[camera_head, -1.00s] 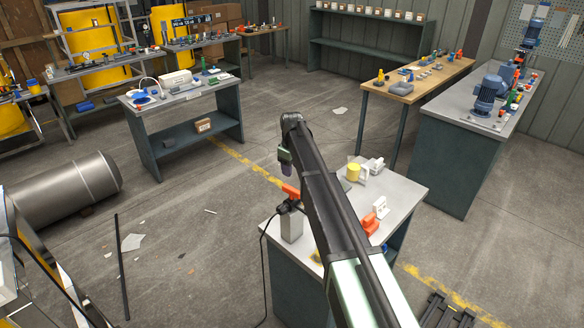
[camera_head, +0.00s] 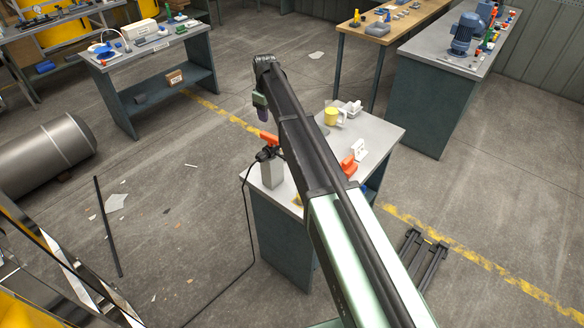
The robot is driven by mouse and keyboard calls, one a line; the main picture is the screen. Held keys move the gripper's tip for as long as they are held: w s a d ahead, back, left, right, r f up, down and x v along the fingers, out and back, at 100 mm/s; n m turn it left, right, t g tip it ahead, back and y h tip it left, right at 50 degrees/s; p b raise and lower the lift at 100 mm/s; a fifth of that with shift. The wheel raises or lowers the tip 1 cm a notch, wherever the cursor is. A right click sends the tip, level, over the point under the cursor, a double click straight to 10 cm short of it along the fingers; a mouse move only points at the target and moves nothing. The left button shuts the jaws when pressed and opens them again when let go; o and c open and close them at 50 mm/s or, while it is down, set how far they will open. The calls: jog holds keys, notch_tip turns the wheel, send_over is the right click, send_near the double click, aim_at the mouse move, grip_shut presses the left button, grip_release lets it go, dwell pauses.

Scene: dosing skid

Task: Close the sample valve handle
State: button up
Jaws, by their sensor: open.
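A small bench (camera_head: 376,133) with a light grey top stands in the middle of the view. An orange handle (camera_head: 269,138) with black fittings sits above a grey box-shaped post (camera_head: 272,174) at the bench's left end. A second orange part (camera_head: 348,166) lies farther right, partly beside my arm. I cannot tell which orange part is the sample valve handle. My gripper (camera_head: 264,117) hangs from the arm's far end, seeming above and behind the left orange handle, apart from it in the picture. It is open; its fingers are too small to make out. My arm covers the middle of the bench.
A yellow cup-like part (camera_head: 331,116) and white fittings (camera_head: 358,149) stand on the bench. A black cable (camera_head: 243,225) runs from the post down to the floor. Other workbenches stand behind, with a grey tank (camera_head: 40,160) at left. The floor around is mostly open.

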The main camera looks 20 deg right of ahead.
aim_at(270, 135)
notch_tip(270, 135, down, 11)
jog(key=b, duration=1.1)
jog(key=shift+r, duration=0.1)
jog(key=c, duration=0.9)
jog(key=shift+m, duration=0.6)
jog(key=o, duration=0.9)
